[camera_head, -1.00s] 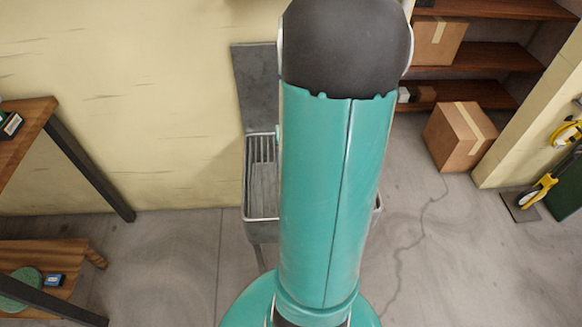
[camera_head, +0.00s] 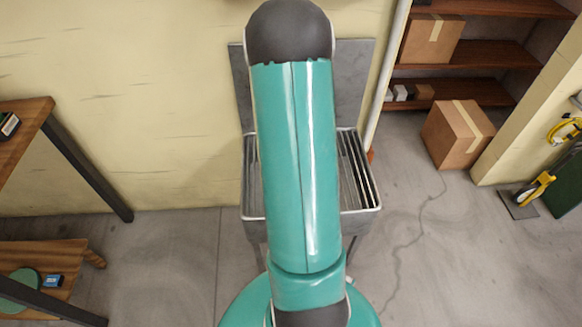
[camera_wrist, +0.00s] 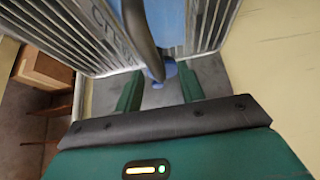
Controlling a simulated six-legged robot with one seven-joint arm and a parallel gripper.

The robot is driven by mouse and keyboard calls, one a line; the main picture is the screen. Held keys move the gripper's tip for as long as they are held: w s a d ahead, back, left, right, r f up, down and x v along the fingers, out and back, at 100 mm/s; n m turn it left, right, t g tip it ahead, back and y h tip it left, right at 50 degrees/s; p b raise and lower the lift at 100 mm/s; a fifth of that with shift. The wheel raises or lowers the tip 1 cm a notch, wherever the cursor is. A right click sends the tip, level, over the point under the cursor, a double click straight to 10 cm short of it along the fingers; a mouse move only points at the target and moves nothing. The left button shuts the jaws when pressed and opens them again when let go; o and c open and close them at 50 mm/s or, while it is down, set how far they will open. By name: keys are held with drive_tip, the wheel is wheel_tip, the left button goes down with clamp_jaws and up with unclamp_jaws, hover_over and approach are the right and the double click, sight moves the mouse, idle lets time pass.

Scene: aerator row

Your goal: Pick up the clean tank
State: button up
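In the wrist view, a light blue object (camera_wrist: 170,20), which may be the clean tank, sits between ribbed grey metal panels. A dark curved bar (camera_wrist: 143,38), possibly its handle, runs in front of it and ends between my fingers. My gripper (camera_wrist: 161,80) is open, with one green finger on either side of the bar's lower end. Whether the fingers touch it is not clear. In the head view my arm hides my gripper and the middle of the sink, and no tank is visible.
A grey metal sink or drain rack (camera_head: 362,170) stands against the yellow wall, behind my arm. A cardboard box (camera_head: 457,135) lies on the floor to the right, near brown shelves (camera_head: 480,55). A wooden table (camera_head: 25,115) is at the left. Floor at right is partly clear.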

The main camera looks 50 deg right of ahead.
drive_tip(key=shift+x, duration=0.95)
clamp_jaws()
idle(0.6)
drive_tip(key=shift+d+r, duration=0.1)
drive_tip(key=shift+r, duration=0.05)
